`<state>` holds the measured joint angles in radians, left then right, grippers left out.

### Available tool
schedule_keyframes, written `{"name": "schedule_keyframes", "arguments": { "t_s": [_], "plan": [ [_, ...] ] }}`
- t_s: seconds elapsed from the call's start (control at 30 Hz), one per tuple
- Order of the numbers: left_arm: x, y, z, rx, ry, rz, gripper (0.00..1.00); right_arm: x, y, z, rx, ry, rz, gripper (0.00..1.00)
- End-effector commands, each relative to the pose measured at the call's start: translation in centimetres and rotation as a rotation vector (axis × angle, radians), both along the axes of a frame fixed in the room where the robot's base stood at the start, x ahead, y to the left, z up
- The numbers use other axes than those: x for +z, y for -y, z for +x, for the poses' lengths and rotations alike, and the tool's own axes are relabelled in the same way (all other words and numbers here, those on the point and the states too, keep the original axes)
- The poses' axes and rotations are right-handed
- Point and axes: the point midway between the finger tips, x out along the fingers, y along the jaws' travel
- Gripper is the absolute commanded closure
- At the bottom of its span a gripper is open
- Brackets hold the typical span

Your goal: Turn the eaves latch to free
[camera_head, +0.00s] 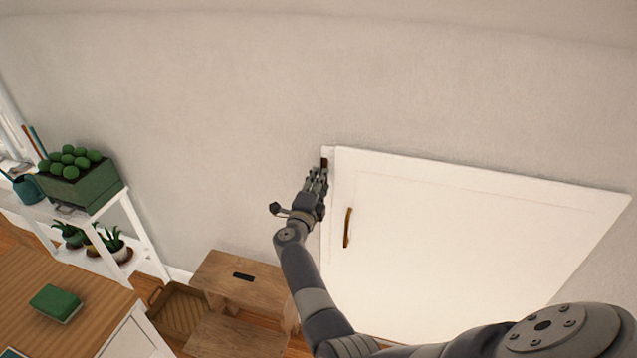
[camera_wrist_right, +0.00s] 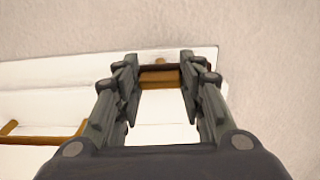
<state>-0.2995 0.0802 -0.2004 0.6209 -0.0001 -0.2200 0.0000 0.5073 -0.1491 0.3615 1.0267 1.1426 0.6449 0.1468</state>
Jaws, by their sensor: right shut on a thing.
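The eaves latch (camera_head: 324,162) is a small dark brown piece at the upper left edge of the white eaves door (camera_head: 470,230). In the right wrist view the latch (camera_wrist_right: 160,78) is a brown bar lying across between the fingertips. My right gripper (camera_head: 321,174) reaches up to it from below and is shut on it; its fingers (camera_wrist_right: 159,80) stand on either side of the bar. The fingers hide part of the latch in the head view. My left gripper is not in view.
A brown handle (camera_head: 347,228) stands on the door, right of my gripper. A white shelf (camera_head: 150,235) with plants stands at left. The wall above is bare.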

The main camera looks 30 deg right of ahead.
Motion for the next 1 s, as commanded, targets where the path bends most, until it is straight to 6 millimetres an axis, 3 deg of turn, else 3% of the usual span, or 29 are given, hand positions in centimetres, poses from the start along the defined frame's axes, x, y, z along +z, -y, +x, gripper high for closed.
{"name": "schedule_keyframes", "arguments": {
  "t_s": [0.17, 0.2, 0.3, 0.67, 0.83, 1.0],
  "plan": [
    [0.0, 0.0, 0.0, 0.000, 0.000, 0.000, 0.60, 0.2, 0.2, 0.0, -0.003, 0.001, -0.006, 0.88],
    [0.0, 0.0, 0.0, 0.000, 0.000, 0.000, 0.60, 0.2, 0.2, 0.0, -0.003, 0.001, -0.006, 0.61],
    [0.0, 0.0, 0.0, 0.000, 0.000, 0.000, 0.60, 0.2, 0.2, 0.0, -0.002, 0.001, -0.004, 0.43],
    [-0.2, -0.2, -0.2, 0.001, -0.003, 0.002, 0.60, 0.0, 0.1, 0.0, 0.000, 0.012, 0.008, 0.43],
    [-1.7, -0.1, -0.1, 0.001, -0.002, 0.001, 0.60, -0.4, 0.1, 0.0, 0.000, 0.125, 0.103, 0.43],
    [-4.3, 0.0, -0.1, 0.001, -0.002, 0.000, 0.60, -0.5, 0.2, -0.1, 0.001, 0.351, 0.292, 0.43]
  ]
}}
